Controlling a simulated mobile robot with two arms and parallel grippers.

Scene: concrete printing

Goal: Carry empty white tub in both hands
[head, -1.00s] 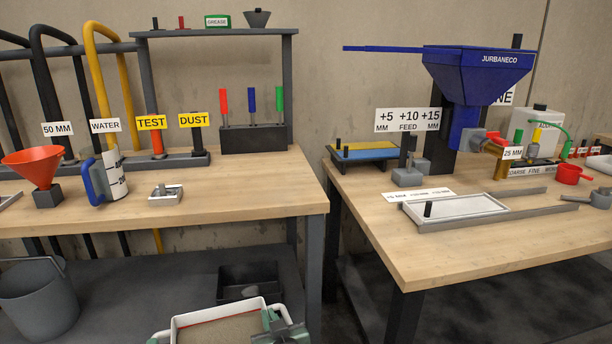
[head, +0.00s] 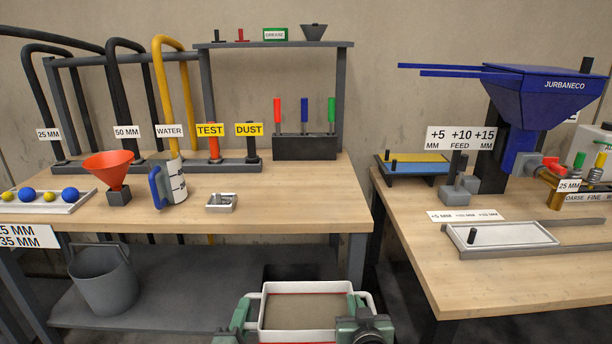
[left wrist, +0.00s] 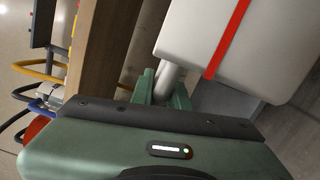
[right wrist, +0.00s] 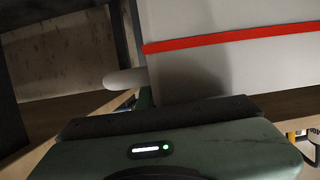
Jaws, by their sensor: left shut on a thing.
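The white tub (head: 262,318) with a red line inside is at the bottom centre of the head view, in front of the benches. A flat grey-brown surface shows inside it; I cannot tell whether this is its floor or contents. My left gripper (head: 241,312) is shut on the handle at the tub's left side; the pale handle (left wrist: 167,80) runs between its fingers in the left wrist view. My right gripper (head: 358,306) is at the handle on the right side. The right wrist view shows this handle (right wrist: 122,78) beside a finger, but the jaw gap is hidden.
The left bench (head: 290,215) holds an orange funnel (head: 110,168), a water jug (head: 174,183) and a small metal tray (head: 221,202). A grey bucket (head: 103,282) stands on the lower shelf. The right bench (head: 420,265) holds a shallow tray (head: 505,236) and a blue hopper (head: 535,95). A gap separates the benches.

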